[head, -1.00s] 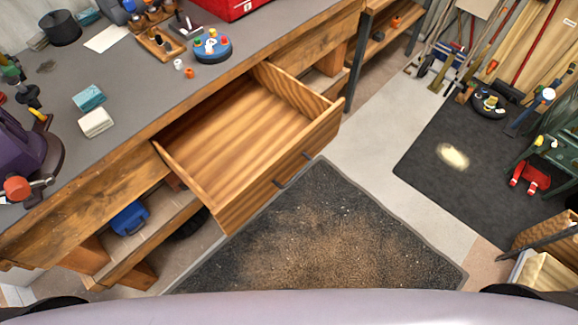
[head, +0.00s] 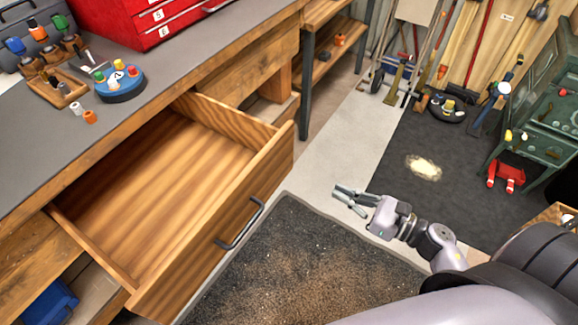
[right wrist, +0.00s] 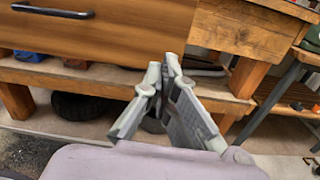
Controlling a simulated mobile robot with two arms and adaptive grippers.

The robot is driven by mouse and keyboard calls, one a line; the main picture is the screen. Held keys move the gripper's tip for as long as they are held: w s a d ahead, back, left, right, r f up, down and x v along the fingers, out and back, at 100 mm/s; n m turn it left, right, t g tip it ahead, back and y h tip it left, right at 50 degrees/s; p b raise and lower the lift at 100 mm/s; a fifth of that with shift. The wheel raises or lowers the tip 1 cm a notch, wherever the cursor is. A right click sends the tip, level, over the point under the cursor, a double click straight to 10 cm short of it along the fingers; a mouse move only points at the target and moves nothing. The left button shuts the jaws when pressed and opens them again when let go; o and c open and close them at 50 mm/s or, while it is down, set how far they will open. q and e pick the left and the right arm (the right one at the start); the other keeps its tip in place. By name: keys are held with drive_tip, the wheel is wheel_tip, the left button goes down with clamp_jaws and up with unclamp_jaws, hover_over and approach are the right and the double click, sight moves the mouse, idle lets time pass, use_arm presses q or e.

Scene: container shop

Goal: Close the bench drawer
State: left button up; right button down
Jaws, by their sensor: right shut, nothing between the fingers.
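The bench drawer (head: 215,222) is pulled well out of the wooden workbench (head: 240,50). Its inside is empty. A dark bar handle (head: 240,222) is on its front panel. In the right wrist view the drawer front (right wrist: 110,35) shows at upper left with its handle (right wrist: 52,12). My right gripper (head: 348,198) is to the right of the drawer, apart from it, over the floor. In the right wrist view the right gripper (right wrist: 165,70) is shut and empty, below and to the right of the drawer front. My left gripper is not in view.
A red tool chest (head: 150,18), a blue round tray (head: 120,85) and a wooden holder (head: 55,85) stand on the bench top. A dark mat (head: 300,265) lies below the drawer. A green cabinet (head: 545,110) stands at the right. The floor before the drawer is clear.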

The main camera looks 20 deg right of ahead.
sight(281, 165)
drive_tip(key=shift+n, duration=0.3)
drive_tip(key=p+x, duration=0.1)
drive_tip(key=x, duration=0.3)
drive_tip(key=p+x, duration=0.1)
drive_tip(key=x, duration=0.3)
drive_tip(key=p+x, duration=0.1)
drive_tip(key=x, duration=0.4)
drive_tip(key=shift+s+a+r+p, duration=0.1)
drive_tip(key=shift+a+r+p, duration=0.2)
drive_tip(key=shift+p, duration=0.1)
drive_tip(key=shift+w+a+f, duration=0.1)
drive_tip(key=shift+w+a, duration=0.1)
drive_tip(key=shift+w, duration=0.15)
drive_tip(key=shift+a, duration=0.1)
